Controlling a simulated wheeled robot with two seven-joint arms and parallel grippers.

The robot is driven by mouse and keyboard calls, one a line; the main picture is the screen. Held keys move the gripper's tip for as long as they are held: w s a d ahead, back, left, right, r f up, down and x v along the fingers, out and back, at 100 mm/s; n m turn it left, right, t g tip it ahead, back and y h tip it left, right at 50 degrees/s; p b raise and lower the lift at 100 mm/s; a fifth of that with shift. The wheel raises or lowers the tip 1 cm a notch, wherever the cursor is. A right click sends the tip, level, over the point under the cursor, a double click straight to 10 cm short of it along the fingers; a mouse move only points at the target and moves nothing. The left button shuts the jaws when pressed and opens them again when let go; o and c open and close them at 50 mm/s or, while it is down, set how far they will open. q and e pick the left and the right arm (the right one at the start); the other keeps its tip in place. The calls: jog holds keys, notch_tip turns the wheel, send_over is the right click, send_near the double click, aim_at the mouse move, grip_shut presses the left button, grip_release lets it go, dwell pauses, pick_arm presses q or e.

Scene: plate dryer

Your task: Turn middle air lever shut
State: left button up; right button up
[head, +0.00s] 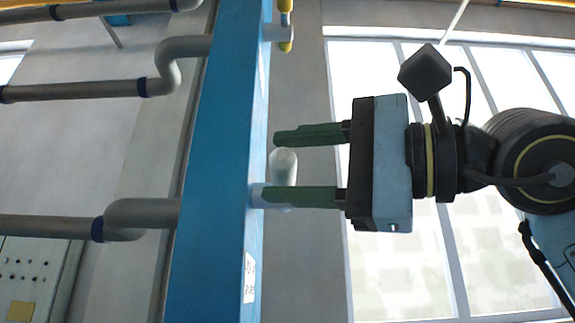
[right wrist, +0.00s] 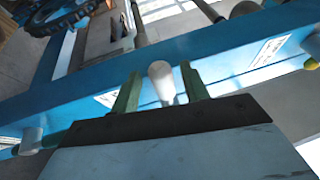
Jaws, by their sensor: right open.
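The middle air lever (head: 284,165) is a pale grey, rounded handle on the right side of the blue beam (head: 222,150) in the head view. My right gripper (head: 270,167) reaches in from the right with its green fingers open, one above the lever and one across its lower end. In the right wrist view the lever (right wrist: 162,82) stands between the two open fingers (right wrist: 161,72), closer to the left one. Whether either finger touches it I cannot tell. The lower finger hides part of the lever's mount. My left gripper is not in view.
Another lever with a yellow handle (head: 286,8) sits higher on the beam. Grey pipes (head: 75,90) run into the beam's left side. A grey control box (head: 35,275) stands at lower left. Bright windows (head: 400,270) are behind my right arm. A black wheel-like part (right wrist: 62,14) shows in the wrist view.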

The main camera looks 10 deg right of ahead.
jog(key=v, duration=0.5)
jog(key=shift+s+d+f, duration=0.1)
jog(key=shift+d, duration=0.05)
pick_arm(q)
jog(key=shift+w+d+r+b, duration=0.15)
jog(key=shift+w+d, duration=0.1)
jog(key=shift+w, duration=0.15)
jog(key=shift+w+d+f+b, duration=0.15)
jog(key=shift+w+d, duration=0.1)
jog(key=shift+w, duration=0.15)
pick_arm(e)
jog(key=v, duration=0.6)
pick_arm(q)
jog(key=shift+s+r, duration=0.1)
